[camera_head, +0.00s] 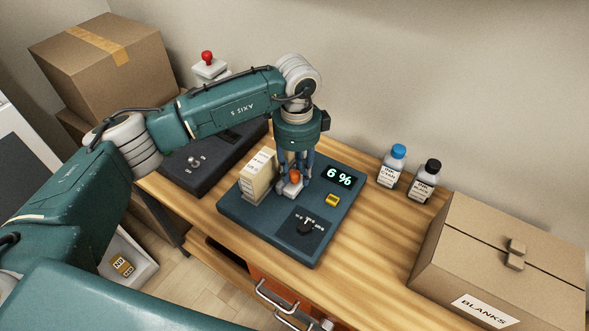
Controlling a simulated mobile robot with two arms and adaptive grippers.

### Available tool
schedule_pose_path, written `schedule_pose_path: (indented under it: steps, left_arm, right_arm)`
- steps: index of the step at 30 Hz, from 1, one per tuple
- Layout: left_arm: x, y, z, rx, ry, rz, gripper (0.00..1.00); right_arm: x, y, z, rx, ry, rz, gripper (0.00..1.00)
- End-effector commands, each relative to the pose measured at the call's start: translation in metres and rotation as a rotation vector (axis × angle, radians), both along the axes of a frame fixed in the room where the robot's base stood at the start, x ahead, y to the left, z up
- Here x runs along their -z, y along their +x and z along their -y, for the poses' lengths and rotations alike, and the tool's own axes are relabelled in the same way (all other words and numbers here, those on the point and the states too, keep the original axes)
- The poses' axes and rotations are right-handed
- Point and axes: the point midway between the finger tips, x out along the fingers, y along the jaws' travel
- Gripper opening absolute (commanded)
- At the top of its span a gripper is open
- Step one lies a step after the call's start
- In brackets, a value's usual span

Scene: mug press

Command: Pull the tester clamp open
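My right gripper is not in view.
A dark switch box (195,163) stands left of the tester. Two bottles with blue (392,166) and black (425,182) caps stand at the back right. A "BLANKS" carton (505,255) fills the right end. Bare bench (365,255) lies between tester and carton.

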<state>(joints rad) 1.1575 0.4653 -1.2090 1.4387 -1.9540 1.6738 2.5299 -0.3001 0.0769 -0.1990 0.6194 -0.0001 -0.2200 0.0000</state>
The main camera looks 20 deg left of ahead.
Motion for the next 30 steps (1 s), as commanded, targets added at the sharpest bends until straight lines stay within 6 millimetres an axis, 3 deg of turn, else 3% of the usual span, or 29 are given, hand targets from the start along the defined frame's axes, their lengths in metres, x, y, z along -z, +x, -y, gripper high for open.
schedule_pose_path:
  steps: [5, 8, 21, 30]
  left_arm:
    - [-0.005, 0.001, -0.002, -0.002, 0.003, 0.003, 0.32]
    - [-0.017, 0.002, -0.002, -0.003, 0.002, 0.006, 0.32]
    - [-0.103, 0.001, 0.0, 0.001, 0.0, 0.004, 0.32]
    - [-0.121, 0.0, 0.0, 0.002, 0.0, 0.001, 0.32]
  right_arm:
    - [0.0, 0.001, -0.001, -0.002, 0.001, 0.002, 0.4]
    - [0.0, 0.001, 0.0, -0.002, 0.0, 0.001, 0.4]
    - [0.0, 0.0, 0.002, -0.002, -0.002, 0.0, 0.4]
    - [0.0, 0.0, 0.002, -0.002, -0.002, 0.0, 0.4]
